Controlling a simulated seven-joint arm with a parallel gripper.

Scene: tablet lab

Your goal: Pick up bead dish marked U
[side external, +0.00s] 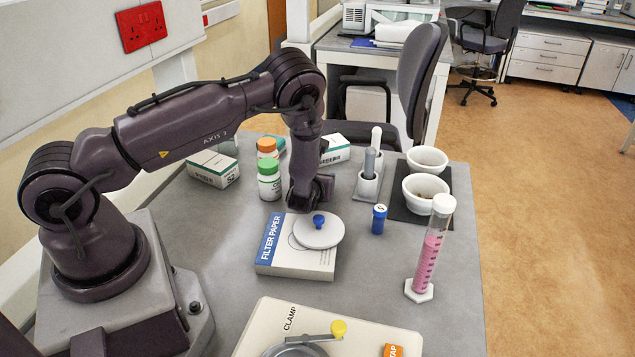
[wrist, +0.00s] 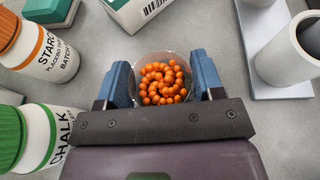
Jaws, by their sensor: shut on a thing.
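A small clear round dish of orange beads (wrist: 162,84) sits between the two blue fingers of my gripper (wrist: 163,78) in the wrist view. Both fingers press against its sides, so my gripper is shut on it. No letter U shows on the dish from here. In the side view my gripper (side external: 311,192) is low over the bench behind the filter paper box, and the dish is hidden there. I cannot tell whether the dish rests on the bench or is lifted.
A green-capped bottle (side external: 269,181) and an orange-capped bottle (wrist: 38,48) stand left of my gripper. A holder with pestles (side external: 369,183) is close on the right. The filter paper box (side external: 285,262) with a white disc (side external: 318,234) lies in front. A pink-filled cylinder (side external: 428,258) stands further right.

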